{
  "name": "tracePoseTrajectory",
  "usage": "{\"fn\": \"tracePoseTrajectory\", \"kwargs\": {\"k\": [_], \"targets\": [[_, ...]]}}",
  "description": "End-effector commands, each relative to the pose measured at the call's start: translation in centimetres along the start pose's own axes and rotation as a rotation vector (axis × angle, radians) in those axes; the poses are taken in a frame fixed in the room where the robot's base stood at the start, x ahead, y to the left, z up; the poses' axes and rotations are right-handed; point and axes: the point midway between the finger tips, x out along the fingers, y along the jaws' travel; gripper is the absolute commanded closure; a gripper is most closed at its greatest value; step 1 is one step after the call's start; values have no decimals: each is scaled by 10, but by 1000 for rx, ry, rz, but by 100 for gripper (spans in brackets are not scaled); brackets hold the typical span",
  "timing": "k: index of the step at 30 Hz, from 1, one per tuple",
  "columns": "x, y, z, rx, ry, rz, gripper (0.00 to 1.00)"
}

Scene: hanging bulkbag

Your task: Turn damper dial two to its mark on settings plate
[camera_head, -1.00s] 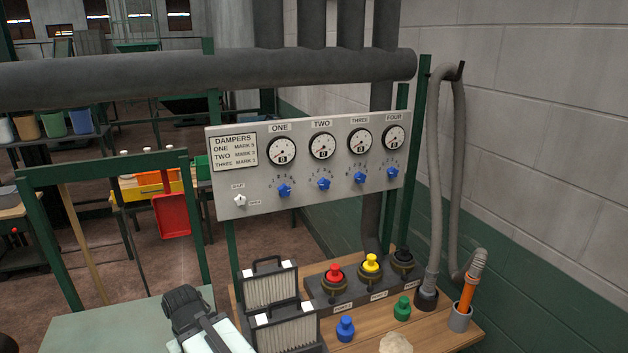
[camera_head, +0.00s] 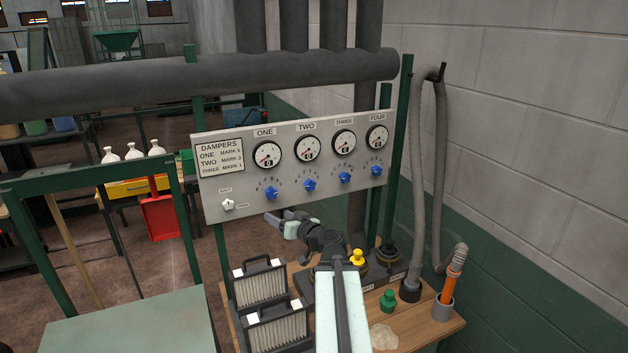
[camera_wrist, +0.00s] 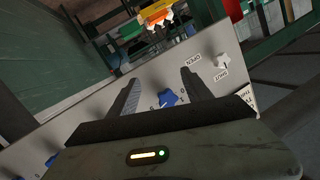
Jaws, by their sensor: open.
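Damper dial two is a blue knob (camera_head: 309,185) under the gauge labelled TWO (camera_head: 307,148) on the grey panel. The settings plate (camera_head: 221,155) at the panel's left lists ONE, TWO and THREE with marks; its digits are too small to read surely. My gripper (camera_head: 273,219) is open and empty, in front of and below the panel's lower edge, left of and below dial two. In the wrist view, a blue knob (camera_wrist: 168,97) appears between the open fingers (camera_wrist: 160,92), apart from them. It neighbours the white knob, so it looks like dial one. Another blue knob (camera_wrist: 52,160) is partly hidden lower left.
Blue dials one (camera_head: 271,193), three (camera_head: 345,177) and four (camera_head: 376,170) flank dial two. A white knob (camera_head: 228,204) sits at the panel's lower left. Filters (camera_head: 262,284), a yellow-topped fitting (camera_head: 357,257) and a green one (camera_head: 388,301) stand on the bench below. A hose (camera_head: 418,190) hangs at right.

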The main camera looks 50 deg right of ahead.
Motion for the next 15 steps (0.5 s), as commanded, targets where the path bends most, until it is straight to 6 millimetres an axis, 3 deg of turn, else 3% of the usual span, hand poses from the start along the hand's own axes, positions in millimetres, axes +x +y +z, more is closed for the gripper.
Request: {"fn": "tracePoseTrajectory", "kwargs": {"k": [1,3,6,10,15], "targets": [[-20,36,-27,3,75,72,42],[-41,71,-50,4,152,148,42],[-60,99,-66,5,209,212,42],[-67,108,-70,5,228,234,42],[-58,109,-72,4,226,230,42]]}}
